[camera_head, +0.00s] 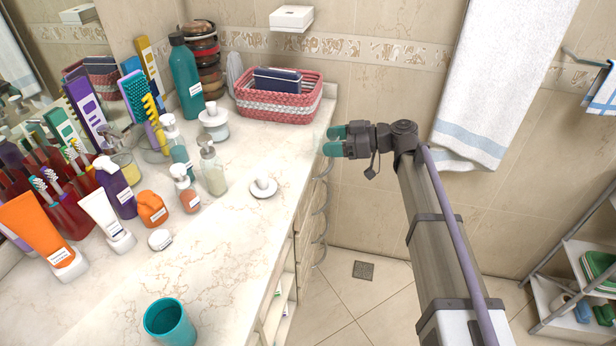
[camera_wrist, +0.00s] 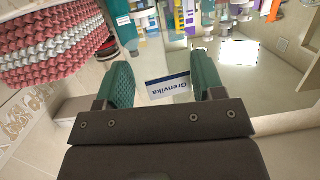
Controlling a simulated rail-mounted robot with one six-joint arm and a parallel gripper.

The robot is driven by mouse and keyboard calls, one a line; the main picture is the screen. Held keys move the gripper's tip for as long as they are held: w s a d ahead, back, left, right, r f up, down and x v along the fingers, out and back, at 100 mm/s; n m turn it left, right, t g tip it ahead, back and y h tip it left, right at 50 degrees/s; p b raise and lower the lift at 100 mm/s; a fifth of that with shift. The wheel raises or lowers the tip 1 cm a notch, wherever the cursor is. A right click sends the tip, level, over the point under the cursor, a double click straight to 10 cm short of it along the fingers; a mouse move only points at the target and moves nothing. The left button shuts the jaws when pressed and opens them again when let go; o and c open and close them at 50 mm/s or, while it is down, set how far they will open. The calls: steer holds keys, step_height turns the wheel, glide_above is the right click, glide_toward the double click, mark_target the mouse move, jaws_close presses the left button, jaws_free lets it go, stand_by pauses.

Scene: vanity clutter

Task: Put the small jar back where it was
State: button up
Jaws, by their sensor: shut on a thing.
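My gripper (camera_head: 333,141) is past the right edge of the counter, near the basket's front right side, with its teal fingers pointing left. In the wrist view my gripper (camera_wrist: 164,84) has its fingers apart around a clear glass small jar (camera_wrist: 168,88) with a white and blue label reading "Grenvika" upside down. In the head view the jar shows only as a faint clear shape at the fingertips. Its outline and any contents are hard to make out.
A pink and white basket (camera_head: 277,112) stands at the counter's back corner. A white lid-like disc (camera_head: 263,187) lies near the right edge. Pump bottles (camera_head: 213,172) and a teal cup (camera_head: 169,322) also stand on the counter (camera_head: 225,265). Its front middle is mostly clear. A towel (camera_head: 495,80) hangs right.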

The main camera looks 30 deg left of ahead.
steer(key=w+d+f+n+g+b, duration=0.1)
steer(key=w+f+n+g+b, duration=0.1)
steer(key=w+f, duration=0.3)
glide_toward(282, 156)
steer(key=shift+h, duration=0.4)
steer(key=a, duration=0.1)
steer(key=s+a+r, duration=0.1)
steer(key=a, duration=0.1)
steer(key=s+a+r, duration=0.1)
steer(key=a, duration=0.1)
steer(key=shift+s+a+r, duration=0.1)
steer(key=shift+s+a, duration=0.15)
steer(key=b+x, duration=0.1)
steer(key=x, duration=0.3)
steer(key=shift+s, duration=0.1)
steer(key=shift+r, duration=0.1)
steer(key=shift+f, duration=0.25)
steer(key=o, duration=1.1)
steer(key=shift+r, duration=0.1)
